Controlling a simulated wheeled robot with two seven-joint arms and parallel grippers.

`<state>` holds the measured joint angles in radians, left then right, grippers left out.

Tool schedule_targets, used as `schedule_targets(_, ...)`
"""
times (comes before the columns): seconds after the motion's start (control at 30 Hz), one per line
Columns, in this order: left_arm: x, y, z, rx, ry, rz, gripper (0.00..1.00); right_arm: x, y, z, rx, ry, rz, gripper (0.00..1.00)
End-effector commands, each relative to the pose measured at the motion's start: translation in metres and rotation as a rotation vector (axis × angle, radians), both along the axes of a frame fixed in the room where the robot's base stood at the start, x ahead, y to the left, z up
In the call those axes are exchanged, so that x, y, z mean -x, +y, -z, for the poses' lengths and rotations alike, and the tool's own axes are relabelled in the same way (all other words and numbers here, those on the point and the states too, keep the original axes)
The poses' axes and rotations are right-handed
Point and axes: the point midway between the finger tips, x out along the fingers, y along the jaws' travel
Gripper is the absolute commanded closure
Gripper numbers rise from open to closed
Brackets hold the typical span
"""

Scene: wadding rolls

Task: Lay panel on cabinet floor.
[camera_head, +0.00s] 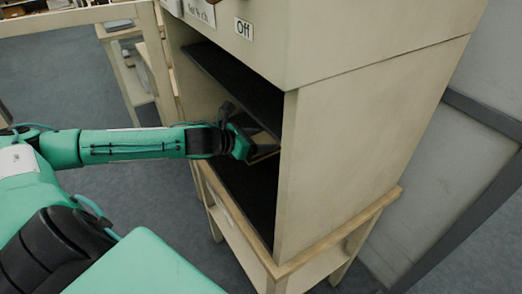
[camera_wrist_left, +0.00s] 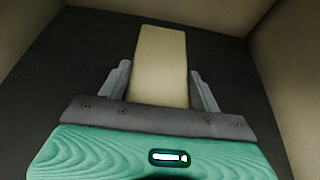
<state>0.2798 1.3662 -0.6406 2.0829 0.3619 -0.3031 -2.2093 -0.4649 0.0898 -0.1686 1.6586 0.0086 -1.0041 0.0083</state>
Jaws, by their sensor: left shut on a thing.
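The cabinet (camera_head: 370,130) is a cream box on a wooden stand, with an open compartment facing left. My left arm reaches into this compartment, and the left gripper (camera_head: 264,150) is partly hidden inside. In the left wrist view the left gripper (camera_wrist_left: 160,80) is shut on a pale cream panel (camera_wrist_left: 162,50), a flat narrow strip pointing away between the two grey fingers. The dark cabinet floor (camera_head: 252,195) lies below the gripper. A dark surface (camera_wrist_left: 75,50) also fills the wrist view behind the panel. I cannot tell whether the panel touches it.
A dark shelf (camera_head: 235,80) crosses the compartment above my gripper. The cabinet's near side wall stands close to the right of the gripper. Pale walls (camera_wrist_left: 290,60) border the dark surface in the wrist view. A wooden frame (camera_head: 125,65) stands behind at left.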

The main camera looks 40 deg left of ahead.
Motion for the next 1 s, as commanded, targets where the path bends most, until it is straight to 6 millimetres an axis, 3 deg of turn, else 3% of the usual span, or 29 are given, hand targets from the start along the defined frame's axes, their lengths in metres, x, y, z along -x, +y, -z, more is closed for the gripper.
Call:
schedule_targets(0.2, 0.0, 0.0, 0.011, 0.0, 0.0, 0.0, 0.57, -0.002, 0.001, -0.006, -0.002, -0.002, 0.002, 0.64)
schedule_targets(0.43, 0.0, 0.0, 0.038, 0.002, 0.002, -0.002, 0.57, -0.005, 0.002, -0.019, -0.004, -0.004, 0.002, 0.64)
schedule_targets(0.87, -0.003, -0.001, 0.044, 0.0, 0.0, -0.001, 0.57, -0.002, 0.001, -0.013, -0.002, 0.002, 0.003, 0.64)
schedule_targets(0.9, -0.003, -0.001, 0.044, 0.0, 0.0, -0.001, 0.32, -0.003, 0.001, -0.015, -0.002, 0.002, 0.003, 0.64)
schedule_targets(1.0, -0.003, -0.001, 0.043, 0.0, 0.0, -0.001, 0.14, -0.004, 0.002, -0.016, -0.003, -0.001, 0.003, 0.64)
